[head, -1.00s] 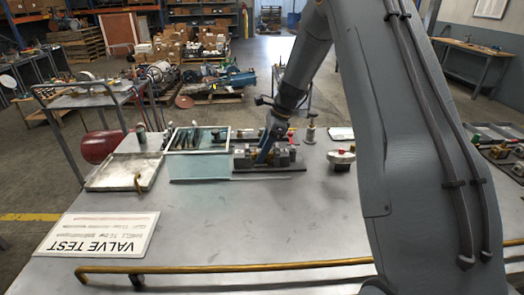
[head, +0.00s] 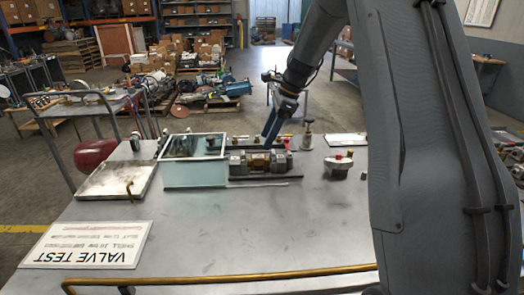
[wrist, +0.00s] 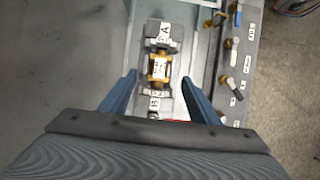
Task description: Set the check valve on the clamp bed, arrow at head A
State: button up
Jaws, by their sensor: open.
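The clamp bed (wrist: 178,104) lies below my gripper in the wrist view, with a grey head labelled A (wrist: 160,28) at the top and a head labelled B (wrist: 156,101) at the bottom. The brass check valve (wrist: 158,68) sits between the two heads, with a pale label on top; its arrow is too small to read. The bed and heads also show in the head view (head: 238,164), with the valve's brass middle between them. My gripper (wrist: 158,82) is open, its blue fingers apart on either side of the bed, empty and above the valve. In the head view it is behind the bed.
A pale open-topped box (head: 195,174) stands left of the bed, and a shallow tray (head: 112,182) lies farther left. A red-topped fitting (head: 338,166) stands to the right. A valve test sign (head: 85,245) lies at the front left. The front middle of the table is clear.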

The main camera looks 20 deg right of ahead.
jog(key=s+a+f+n+h, duration=0.1)
jog(key=s+f+n, duration=0.1)
jog(key=s+n, duration=0.4)
jog(key=s+a+f+n+h, duration=0.1)
jog(key=s+n, duration=0.6)
jog(key=s, duration=0.8)
jog(key=s+a+f+n+h, duration=0.1)
jog(key=s+f+n+h, duration=0.1)
jog(key=s+f+n, duration=0.2)
jog(key=shift+s+a+n, duration=0.15)
jog(key=shift+s+n, duration=0.7)
jog(key=shift+s, duration=1)
jog(key=shift+s+a+n, duration=0.1)
jog(key=shift+s+n, duration=0.75)
jog(key=shift+s, duration=1)
